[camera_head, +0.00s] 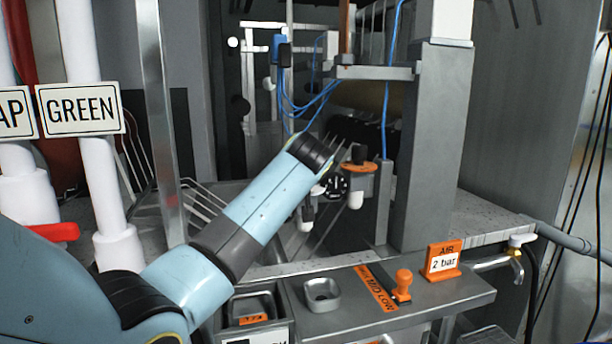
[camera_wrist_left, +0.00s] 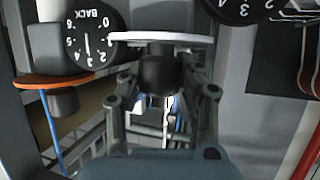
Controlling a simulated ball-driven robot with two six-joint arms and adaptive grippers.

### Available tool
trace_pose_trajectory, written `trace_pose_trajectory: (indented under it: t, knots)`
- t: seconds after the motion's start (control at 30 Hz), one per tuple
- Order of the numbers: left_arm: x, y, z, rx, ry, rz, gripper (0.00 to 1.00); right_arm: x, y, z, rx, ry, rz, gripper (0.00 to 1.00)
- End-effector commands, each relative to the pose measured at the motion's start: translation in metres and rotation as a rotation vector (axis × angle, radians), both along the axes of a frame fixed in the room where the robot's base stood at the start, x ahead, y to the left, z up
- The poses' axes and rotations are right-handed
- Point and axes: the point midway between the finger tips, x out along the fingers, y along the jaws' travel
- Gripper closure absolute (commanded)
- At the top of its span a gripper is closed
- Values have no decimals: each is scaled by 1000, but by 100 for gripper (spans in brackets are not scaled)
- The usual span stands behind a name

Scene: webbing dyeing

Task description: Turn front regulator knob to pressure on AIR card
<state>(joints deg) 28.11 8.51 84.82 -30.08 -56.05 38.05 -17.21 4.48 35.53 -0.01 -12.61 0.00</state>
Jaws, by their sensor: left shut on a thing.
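The AIR card (camera_head: 443,261) is orange with a white label reading "2 bar" and stands on the front ledge. In the left wrist view a black knob (camera_wrist_left: 160,75) hangs by a pale disc (camera_wrist_left: 160,38). My left gripper (camera_wrist_left: 162,92) has a finger on each side of this knob and is shut on it. A black gauge (camera_wrist_left: 240,8) is cut off at the top right; its needle is not visible. The right gripper is not in view.
A second gauge (camera_wrist_left: 90,35), marked BACK and upside down, sits beside another dark knob (camera_wrist_left: 64,101) under an orange disc (camera_wrist_left: 55,82). Blue hoses (camera_head: 311,105) run above. A grey post (camera_head: 430,150) stands right of the regulators.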

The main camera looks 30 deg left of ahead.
Motion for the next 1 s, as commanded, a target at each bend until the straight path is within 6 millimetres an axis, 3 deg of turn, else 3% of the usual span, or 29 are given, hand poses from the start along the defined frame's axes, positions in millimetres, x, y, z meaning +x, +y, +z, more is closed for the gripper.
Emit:
trace_pose_trajectory:
  t: [0.27, 0.3, 0.5, 0.83, 1.0]
  knots:
    - [0, -1, -1, -4, 1, 0, 100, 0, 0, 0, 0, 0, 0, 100]
    - [0, -1, -1, -4, 1, 0, 65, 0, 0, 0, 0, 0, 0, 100]
    - [0, 0, -1, -2, 1, -1, 41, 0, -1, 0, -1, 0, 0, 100]
    - [-3, -3, 2, -1, 0, -2, 41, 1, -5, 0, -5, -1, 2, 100]
    - [-24, -17, 11, -2, -2, -2, 41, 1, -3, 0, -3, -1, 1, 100]
